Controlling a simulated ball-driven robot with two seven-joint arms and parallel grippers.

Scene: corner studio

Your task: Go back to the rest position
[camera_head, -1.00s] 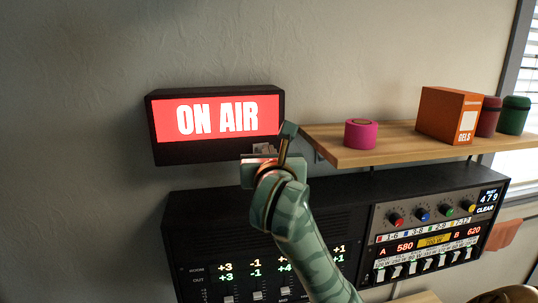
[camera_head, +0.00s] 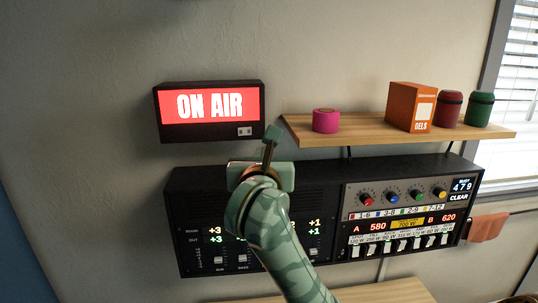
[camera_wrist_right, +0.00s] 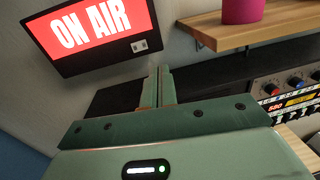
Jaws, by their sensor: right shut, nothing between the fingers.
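My right gripper (camera_head: 270,143) is at the middle of the head view, raised in front of the mixing console. Its fingers point up, just below and right of the lit red ON AIR sign (camera_head: 210,105). In the right wrist view the two fingers (camera_wrist_right: 158,86) are together with nothing between them. The sign (camera_wrist_right: 92,30) is beyond them at the upper left, with a small switch on its lower right corner. The fingertips look apart from the sign. My left gripper does not show.
A wooden shelf (camera_head: 340,132) at the right carries a pink roll (camera_head: 326,120), an orange GELS box (camera_head: 410,106), a red canister (camera_head: 448,108) and a green canister (camera_head: 480,108). The black console (camera_head: 190,200) stands behind my arm. The wall at the left is bare.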

